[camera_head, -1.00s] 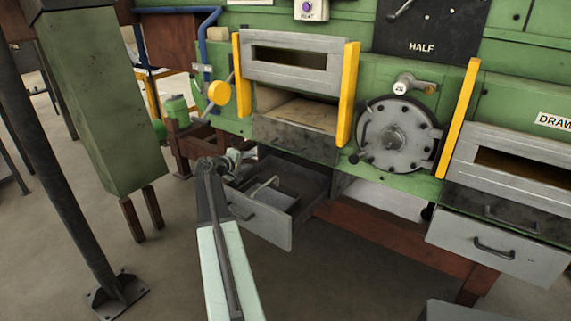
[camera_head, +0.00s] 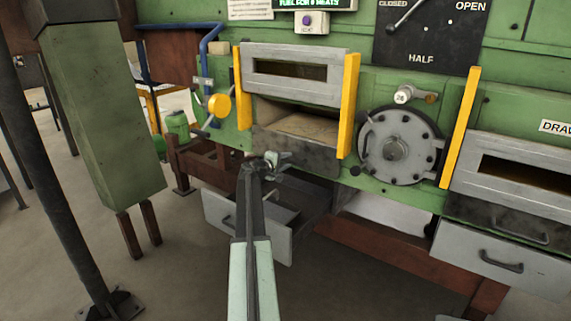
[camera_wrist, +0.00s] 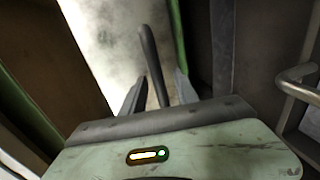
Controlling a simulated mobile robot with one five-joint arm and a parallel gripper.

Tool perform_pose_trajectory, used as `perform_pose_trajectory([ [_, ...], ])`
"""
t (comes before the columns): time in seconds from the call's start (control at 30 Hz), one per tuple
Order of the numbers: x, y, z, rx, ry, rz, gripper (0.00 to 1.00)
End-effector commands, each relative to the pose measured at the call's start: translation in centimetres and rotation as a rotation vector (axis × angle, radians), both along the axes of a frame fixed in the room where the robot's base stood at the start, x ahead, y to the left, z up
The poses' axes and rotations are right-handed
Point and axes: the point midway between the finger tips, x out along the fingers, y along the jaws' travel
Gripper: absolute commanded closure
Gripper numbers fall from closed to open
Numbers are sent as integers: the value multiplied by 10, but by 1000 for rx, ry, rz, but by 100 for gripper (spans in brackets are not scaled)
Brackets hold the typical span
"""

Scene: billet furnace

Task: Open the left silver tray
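A grey silver drawer (camera_head: 272,237) at the lower left of the green furnace is pulled out, with a dark handle on its front. Above it is a darker scorched panel (camera_head: 312,158) under the left opening. My gripper (camera_head: 272,160) is in front of that panel, above the drawer; it hides part of the panel. In the wrist view my gripper's fingers (camera_wrist: 158,93) stand apart, with a dark bar (camera_wrist: 150,58) that looks like a handle between them. I cannot tell whether they touch it. Another metal handle (camera_wrist: 293,76) shows at the right of that view.
A similar grey drawer (camera_head: 500,262) at the right is shut or nearly so. A round bolted hatch (camera_head: 378,150) and yellow guides (camera_head: 349,105) flank the left opening. A green column (camera_head: 108,120) and a dark post (camera_head: 52,170) stand at the left. Floor is clear between.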

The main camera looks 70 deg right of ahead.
Motion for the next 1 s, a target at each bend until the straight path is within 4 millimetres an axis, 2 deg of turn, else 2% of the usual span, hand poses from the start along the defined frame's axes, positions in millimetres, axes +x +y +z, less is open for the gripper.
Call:
perform_pose_trajectory([
  [0.13, 0, 0, 0, 0, 0, 0, 64],
  [0.17, 0, 0, 0, 0, 0, 0, 67],
  [0.27, 0, 1, 0, 0, 0, 0, 94],
  [0.3, 0, 1, 0, 0, 0, 0, 100],
  [1.0, 0, 1, 0, 1, 0, 0, 100],
])
